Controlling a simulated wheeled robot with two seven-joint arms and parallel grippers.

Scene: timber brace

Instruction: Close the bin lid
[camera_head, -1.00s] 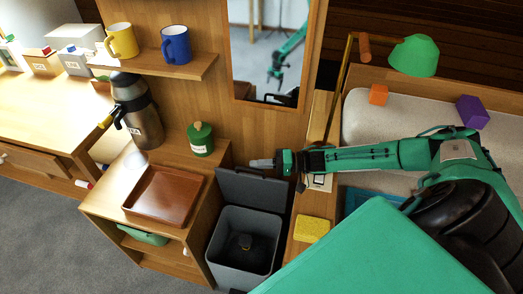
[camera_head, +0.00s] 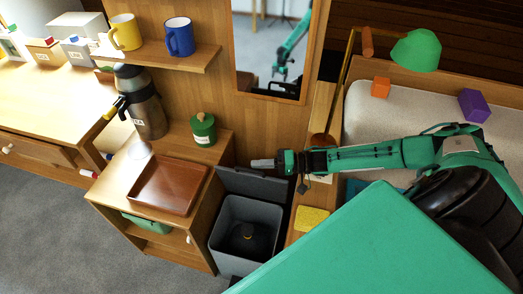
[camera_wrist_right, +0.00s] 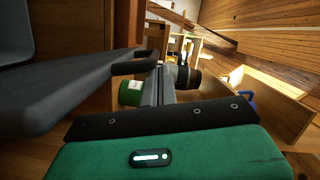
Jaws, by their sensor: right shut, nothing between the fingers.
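The grey bin (camera_head: 245,240) stands on the floor between the wooden cabinet and a narrow ledge. Its lid (camera_head: 255,187) is open and stands up at the back of the bin. A dark rounded thing with a yellow spot shows inside the bin. My right gripper (camera_head: 263,163) is shut and empty, at the lid's upper edge; I cannot tell whether it touches the lid. In the right wrist view, my shut fingers (camera_wrist_right: 160,86) point away, with a dark grey panel, likely the lid (camera_wrist_right: 70,90), close on the left. My left gripper is not in view.
A brown tray (camera_head: 168,187), a green canister (camera_head: 203,130) and a flask (camera_head: 140,105) stand on the cabinet left of the bin. A yellow sponge (camera_head: 312,219) lies on the ledge at right. A mirror (camera_head: 270,50) hangs behind.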

